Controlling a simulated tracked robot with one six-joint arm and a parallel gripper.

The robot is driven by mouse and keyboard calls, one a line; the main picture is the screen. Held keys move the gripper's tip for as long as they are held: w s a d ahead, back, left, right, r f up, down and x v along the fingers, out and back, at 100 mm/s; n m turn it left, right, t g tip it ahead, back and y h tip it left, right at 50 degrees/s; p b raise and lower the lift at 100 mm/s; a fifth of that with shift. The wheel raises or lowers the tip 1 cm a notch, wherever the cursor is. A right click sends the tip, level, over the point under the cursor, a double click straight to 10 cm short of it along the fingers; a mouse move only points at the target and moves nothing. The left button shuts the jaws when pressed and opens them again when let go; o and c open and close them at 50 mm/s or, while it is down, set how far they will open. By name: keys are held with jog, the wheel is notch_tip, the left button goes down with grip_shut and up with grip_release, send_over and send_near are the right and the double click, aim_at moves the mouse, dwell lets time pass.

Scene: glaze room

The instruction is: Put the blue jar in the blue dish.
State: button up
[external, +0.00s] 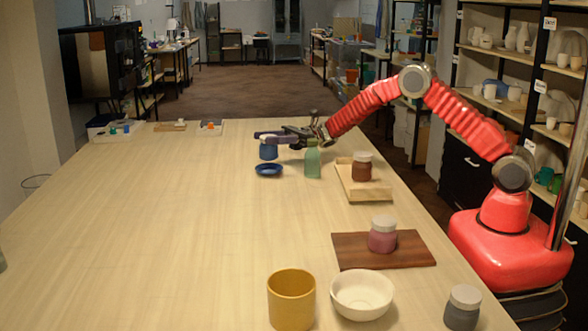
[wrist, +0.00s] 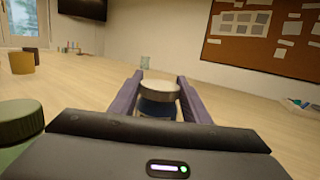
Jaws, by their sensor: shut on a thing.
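The blue jar (external: 268,152) with a pale lid is between the fingers of my gripper (external: 264,137), which is shut on it. In the wrist view the jar (wrist: 158,106) stands upright between the two purple-grey fingers. The blue dish (external: 268,171) is a small, shallow, dark blue dish on the table. In the external view the jar shows just above the dish, with a small gap between them. I cannot tell whether the jar is over the dish or behind it. The dish is hidden in the wrist view.
A wooden tray (external: 378,191) with a brown jar (external: 362,170) is farther right. A pink jar (external: 382,238) stands on a dark board (external: 350,252). The table's left side is mostly clear.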

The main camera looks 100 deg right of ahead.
aim_at(260, 148)
jog(key=shift+f, duration=1.85)
jog(key=shift+f, duration=0.4)
jog(key=o, duration=1.3)
jog(key=shift+o, duration=0.2)
jog(key=shift+r, duration=0.5)
jog(key=v, duration=0.5)
jog(key=shift+s+d+f, duration=0.1)
jog(key=shift+s+d, duration=0.05)
notch_tip(260, 148, up, 7)
